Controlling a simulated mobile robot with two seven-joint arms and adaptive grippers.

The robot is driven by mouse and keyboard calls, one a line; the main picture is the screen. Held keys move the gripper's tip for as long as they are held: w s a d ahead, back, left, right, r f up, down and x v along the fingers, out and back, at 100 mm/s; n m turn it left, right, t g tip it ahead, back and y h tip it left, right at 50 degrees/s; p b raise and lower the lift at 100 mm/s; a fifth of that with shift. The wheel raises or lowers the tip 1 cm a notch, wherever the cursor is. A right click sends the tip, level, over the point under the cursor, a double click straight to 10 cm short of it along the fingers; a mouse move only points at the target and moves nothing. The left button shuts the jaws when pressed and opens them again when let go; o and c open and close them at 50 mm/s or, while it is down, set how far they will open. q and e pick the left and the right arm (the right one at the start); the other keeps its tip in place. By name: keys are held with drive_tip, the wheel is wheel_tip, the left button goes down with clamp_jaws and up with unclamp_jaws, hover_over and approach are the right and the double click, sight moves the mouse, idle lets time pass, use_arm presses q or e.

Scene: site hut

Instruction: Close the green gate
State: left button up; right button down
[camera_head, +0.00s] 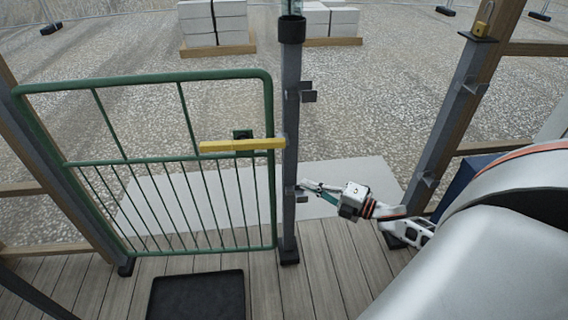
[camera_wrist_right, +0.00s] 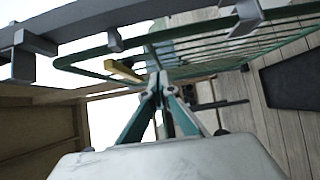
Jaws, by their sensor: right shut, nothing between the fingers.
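The green gate (camera_head: 180,160) stands upright at the left of the head view, its right edge close beside the grey post (camera_head: 290,170). A yellow bar (camera_head: 240,145) on the gate reaches across to the post. My right gripper (camera_head: 305,189) is shut and empty, just right of the post by a low bracket. In the right wrist view, the fingertips (camera_wrist_right: 158,82) are together, with the gate (camera_wrist_right: 220,50) and yellow bar (camera_wrist_right: 122,71) beyond them. Whether the fingers touch the post is unclear. My left gripper is not in view.
A black mat (camera_head: 197,296) lies on the plank floor before the gate. A pale slab (camera_head: 340,178) lies beyond the threshold. Stacked blocks (camera_head: 213,20) stand behind on gravel.

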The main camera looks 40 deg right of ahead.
approach(264, 161)
drive_tip(key=a, duration=0.3)
use_arm(q)
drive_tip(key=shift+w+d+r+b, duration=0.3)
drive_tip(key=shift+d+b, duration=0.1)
drive_tip(key=shift+b, duration=0.35)
use_arm(e)
drive_tip(key=shift+w+d, duration=0.35)
drive_tip(key=shift+w, duration=0.6)
drive_tip(key=shift+w+d, duration=0.3)
drive_tip(key=shift+w, duration=0.65)
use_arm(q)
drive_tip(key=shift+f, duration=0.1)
